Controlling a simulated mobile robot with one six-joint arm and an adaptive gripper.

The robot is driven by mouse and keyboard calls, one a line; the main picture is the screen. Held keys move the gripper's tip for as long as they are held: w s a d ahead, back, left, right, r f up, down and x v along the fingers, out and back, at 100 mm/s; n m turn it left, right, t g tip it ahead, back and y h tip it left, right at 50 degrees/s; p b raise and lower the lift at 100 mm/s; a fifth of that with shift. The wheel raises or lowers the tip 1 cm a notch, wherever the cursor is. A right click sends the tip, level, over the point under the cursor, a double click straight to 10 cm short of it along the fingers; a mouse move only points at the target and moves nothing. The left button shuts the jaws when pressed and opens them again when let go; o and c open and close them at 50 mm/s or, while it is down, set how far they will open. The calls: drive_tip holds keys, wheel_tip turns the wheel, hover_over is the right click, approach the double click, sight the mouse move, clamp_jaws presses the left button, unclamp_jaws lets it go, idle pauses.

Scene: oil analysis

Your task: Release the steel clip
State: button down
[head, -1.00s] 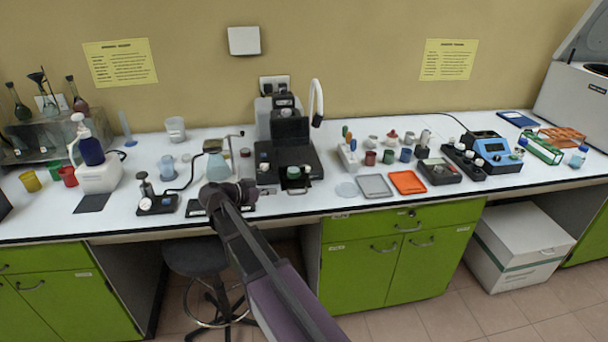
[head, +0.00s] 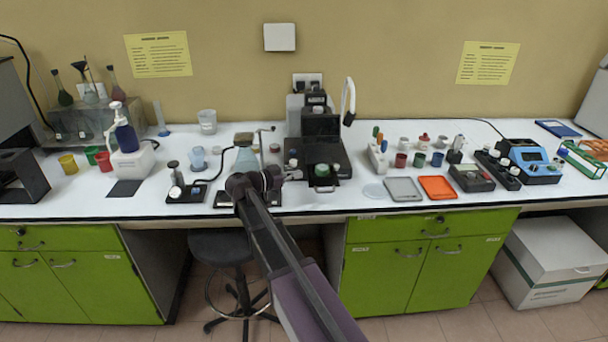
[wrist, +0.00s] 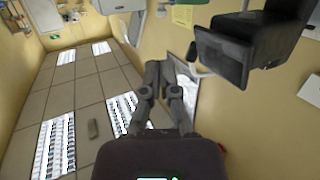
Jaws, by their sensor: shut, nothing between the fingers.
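In the head view my gripper (head: 292,175) points right, just in front of the black apparatus (head: 318,155), with nothing seen between its fingers. In the wrist view my fingers (wrist: 168,72) are close together and empty. I cannot make out a steel clip in either view. A conical flask (head: 246,157) stands behind my wrist, beside a thin stand with a side arm (head: 265,133). My arm hides part of the bench near the flask's foot.
Right of the apparatus lie a grey tray (head: 404,190) and an orange tray (head: 437,188), with small jars behind them. A pump bottle (head: 125,135) stands at the left. A black block of equipment (wrist: 250,45) fills the wrist view's upper right.

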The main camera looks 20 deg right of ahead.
sight(336, 167)
drive_tip(key=b+x, duration=0.1)
drive_tip(key=x, duration=1.2)
drive_tip(key=shift+b, duration=0.4)
